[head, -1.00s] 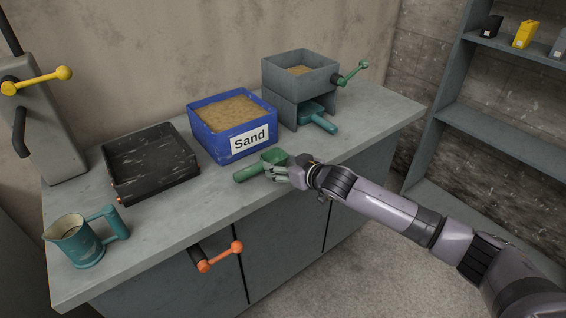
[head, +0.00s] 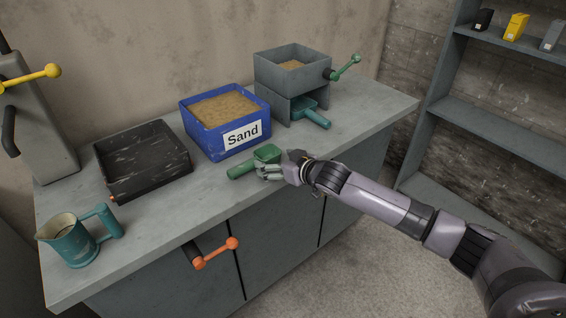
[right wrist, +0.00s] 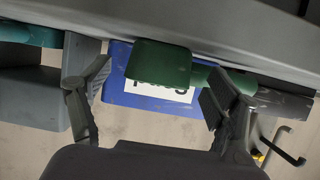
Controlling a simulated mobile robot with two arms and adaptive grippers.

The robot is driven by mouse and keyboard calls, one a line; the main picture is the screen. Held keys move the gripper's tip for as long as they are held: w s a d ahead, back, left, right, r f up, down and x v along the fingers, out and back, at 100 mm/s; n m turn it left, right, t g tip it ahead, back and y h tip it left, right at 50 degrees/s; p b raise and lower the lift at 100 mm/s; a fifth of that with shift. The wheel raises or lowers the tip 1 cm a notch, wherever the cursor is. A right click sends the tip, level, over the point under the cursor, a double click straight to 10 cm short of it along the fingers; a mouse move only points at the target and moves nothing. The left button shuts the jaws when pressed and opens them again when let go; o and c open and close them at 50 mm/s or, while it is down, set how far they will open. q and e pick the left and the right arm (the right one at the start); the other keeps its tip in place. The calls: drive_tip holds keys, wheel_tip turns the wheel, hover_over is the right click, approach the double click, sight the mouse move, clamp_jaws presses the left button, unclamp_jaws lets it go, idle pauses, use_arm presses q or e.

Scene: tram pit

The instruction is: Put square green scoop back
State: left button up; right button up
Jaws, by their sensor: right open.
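The square green scoop (head: 266,153) lies on the grey counter, in front of the blue sand box (head: 203,137), with its handle pointing left. My right gripper (head: 266,172) is low over the counter on the near side of the scoop, its fingers beside it. In the right wrist view the open fingers (right wrist: 155,98) are wide apart, with the scoop (right wrist: 160,66) seen between them, its handle towards the right finger. I cannot tell whether a finger touches it. The blue box (right wrist: 118,88) shows behind it. My left gripper is out of view.
A grey sand hopper (head: 292,69) with a green crank stands right of the box; a teal scoop (head: 310,113) sits at its base. A black tray (head: 143,160) and teal jug (head: 75,243) stand left. An orange handle (head: 216,253) sticks out from the cabinet front.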

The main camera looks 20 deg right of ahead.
drive_tip(key=shift+f+b, duration=0.15)
drive_tip(key=shift+b, duration=0.2)
drive_tip(key=shift+s+d, duration=0.1)
drive_tip(key=shift+s, duration=0.1)
drive_tip(key=b+v, duration=0.2)
drive_tip(key=v, duration=1.5)
drive_tip(key=shift+r, duration=0.25)
